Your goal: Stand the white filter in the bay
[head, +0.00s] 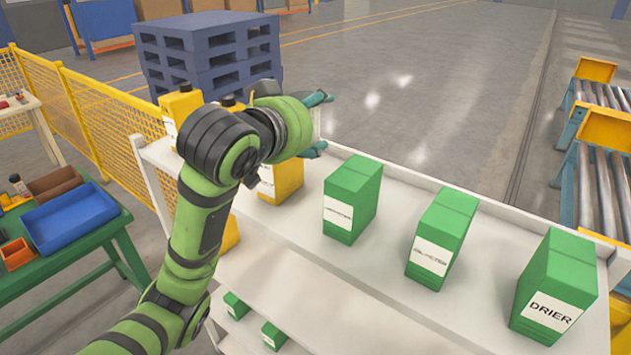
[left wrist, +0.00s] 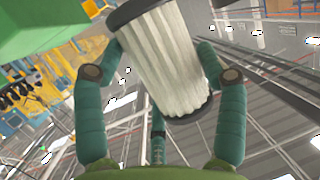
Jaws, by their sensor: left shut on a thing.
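The white filter (left wrist: 162,60) is a pleated cylinder with dark end caps, seen tilted in the left wrist view. My left gripper (left wrist: 160,75) is shut on it, with teal fingers on both sides. In the head view my left gripper (head: 320,122) is above the back of the white shelf, and my own arm hides most of the filter there. The shelf's top (head: 395,268) holds a yellow box (head: 287,180) and green boxes. I cannot tell which place is the bay. My right gripper is not in view.
Green boxes (head: 352,198), (head: 442,238) and (head: 555,287) stand spaced along the shelf, with bare gaps between them. Smaller green boxes (head: 272,335) sit on a lower level. A green table with a blue tray (head: 70,218) is at left. Blue pallets (head: 208,55) stand behind.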

